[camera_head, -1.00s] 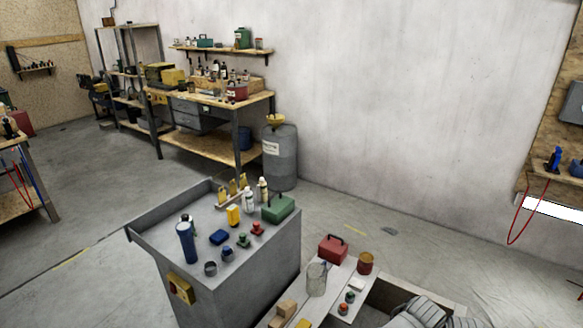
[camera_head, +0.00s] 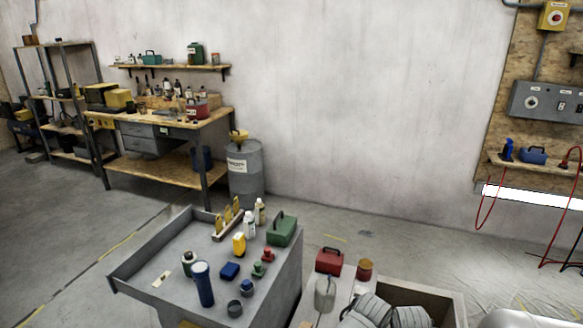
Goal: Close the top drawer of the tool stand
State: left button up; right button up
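A grey metal stand (camera_head: 165,284) with a raised rim fills the lower middle of the head view. Bottles, a blue cylinder (camera_head: 203,284), a green toolbox (camera_head: 282,229) and small parts stand on its top. I cannot tell whether this is the tool stand, and no open drawer on it shows. The lower part of the stand is cut off by the picture edge. Neither of my grippers shows.
A low bench with a red toolbox (camera_head: 329,261) and an open box (camera_head: 440,297) holding grey coils stands right of the grey stand. A workbench (camera_head: 172,171) with grey drawers (camera_head: 146,139) and a grey barrel (camera_head: 245,172) stand along the wall. Floor left is clear.

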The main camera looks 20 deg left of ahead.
aim_at(134, 277)
jog(key=j, duration=0.65)
jog(key=k+j+z, duration=0.1)
jog(key=j, duration=1.25)
jog(key=k+j, duration=0.15)
jog(key=j, duration=0.5)
jog(key=j+z, duration=0.15)
jog(key=j, duration=1.2)
jog(key=j+z, duration=0.1)
jog(key=j, duration=1.25)
jog(key=k+j, duration=0.1)
jog(key=j, duration=0.2)
jog(key=k+j, duration=0.1)
jog(key=j, duration=0.15)
jog(key=k+j, duration=0.1)
jog(key=j, duration=0.2)
